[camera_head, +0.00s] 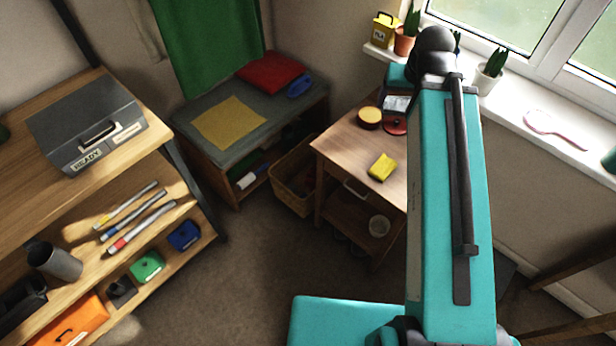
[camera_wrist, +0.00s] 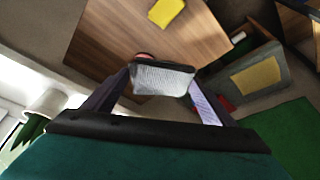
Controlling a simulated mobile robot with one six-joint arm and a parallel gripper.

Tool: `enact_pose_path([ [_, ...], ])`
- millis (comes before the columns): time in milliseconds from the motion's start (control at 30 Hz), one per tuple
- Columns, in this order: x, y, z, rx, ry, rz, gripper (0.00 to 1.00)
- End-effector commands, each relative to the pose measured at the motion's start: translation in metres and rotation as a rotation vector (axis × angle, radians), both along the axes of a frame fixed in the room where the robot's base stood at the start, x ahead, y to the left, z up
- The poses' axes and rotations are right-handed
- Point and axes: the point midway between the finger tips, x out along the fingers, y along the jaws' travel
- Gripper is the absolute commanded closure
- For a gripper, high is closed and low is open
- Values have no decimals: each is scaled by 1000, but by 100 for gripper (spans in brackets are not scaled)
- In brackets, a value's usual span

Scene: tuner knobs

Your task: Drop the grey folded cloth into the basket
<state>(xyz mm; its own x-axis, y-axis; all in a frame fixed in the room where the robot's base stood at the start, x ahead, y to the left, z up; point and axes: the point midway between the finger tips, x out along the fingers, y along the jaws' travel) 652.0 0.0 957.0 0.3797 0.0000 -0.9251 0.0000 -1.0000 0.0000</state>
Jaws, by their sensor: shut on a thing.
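My gripper (camera_wrist: 162,77) is shut on the grey folded cloth (camera_wrist: 165,84) in the wrist view, with one dark finger on each side of it. In the head view the cloth (camera_head: 396,104) shows as a small pale grey patch just left of my arm, over the far part of the wooden table. The tan basket (camera_head: 290,197) stands on the floor between the wooden table and the grey-topped bench, left of and below the cloth. Much of its inside is dark.
The bench (camera_head: 205,155) holds a mustard cloth (camera_head: 229,122) and red folded fabric (camera_head: 271,72). Potted plants line the windowsill. Floor is clear in front.

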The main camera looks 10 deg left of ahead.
Motion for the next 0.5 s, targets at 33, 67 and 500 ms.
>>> enact_pose_path([
  [33,0,0,0,0,0,0,43],
  [67,0,0,0,0,0,0,43],
  [500,0,0,14,0,0,0,43],
])
